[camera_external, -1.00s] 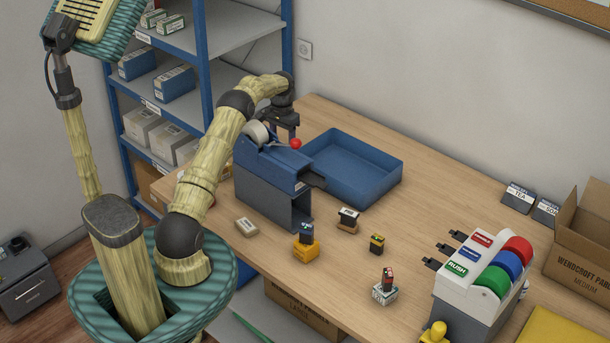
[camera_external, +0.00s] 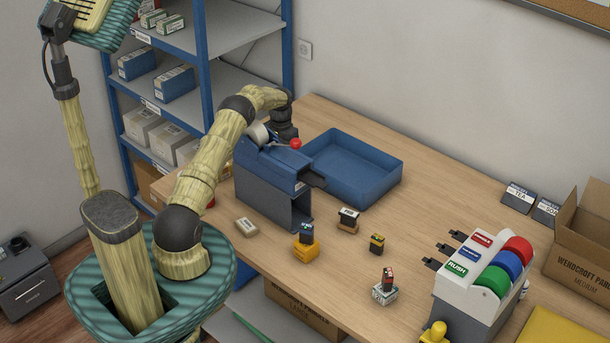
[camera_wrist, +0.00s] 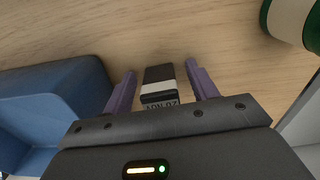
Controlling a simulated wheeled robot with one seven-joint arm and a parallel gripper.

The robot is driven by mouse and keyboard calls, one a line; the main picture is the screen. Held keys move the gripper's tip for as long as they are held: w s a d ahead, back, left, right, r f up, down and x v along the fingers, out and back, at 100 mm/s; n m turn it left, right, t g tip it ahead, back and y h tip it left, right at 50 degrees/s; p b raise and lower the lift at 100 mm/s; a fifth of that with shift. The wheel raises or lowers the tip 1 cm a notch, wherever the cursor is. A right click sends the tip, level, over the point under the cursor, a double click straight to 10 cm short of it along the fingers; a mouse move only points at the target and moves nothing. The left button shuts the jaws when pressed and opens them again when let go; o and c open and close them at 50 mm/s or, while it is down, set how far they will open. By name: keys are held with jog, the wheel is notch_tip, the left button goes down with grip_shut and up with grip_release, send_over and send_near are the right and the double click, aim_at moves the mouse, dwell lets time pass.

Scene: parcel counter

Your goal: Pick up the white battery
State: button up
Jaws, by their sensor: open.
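In the wrist view a black battery with a white band (camera_wrist: 157,87) and a printed label lies between the two purple fingers of my gripper (camera_wrist: 161,74). The fingers stand apart on either side of it, with a gap showing on each side. In the external view my gripper is behind the blue dispenser (camera_external: 270,175), so its fingertips and this battery are hidden there. Another dark block with a white top mark (camera_external: 349,215) sits on a brown base at the middle of the counter.
A blue tray (camera_external: 375,189) is beside the dispenser; it shows left in the wrist view (camera_wrist: 60,75). A green and white cylinder (camera_wrist: 291,20) is at upper right there. Several small blocks, including a black-yellow one (camera_external: 377,244), and a tape unit (camera_external: 478,275) are farther right.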

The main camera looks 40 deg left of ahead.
jog(key=shift+c, duration=0.5)
jog(key=c, duration=1)
notch_tip(320, 180, up, 10)
jog(key=shift+b, duration=1.2)
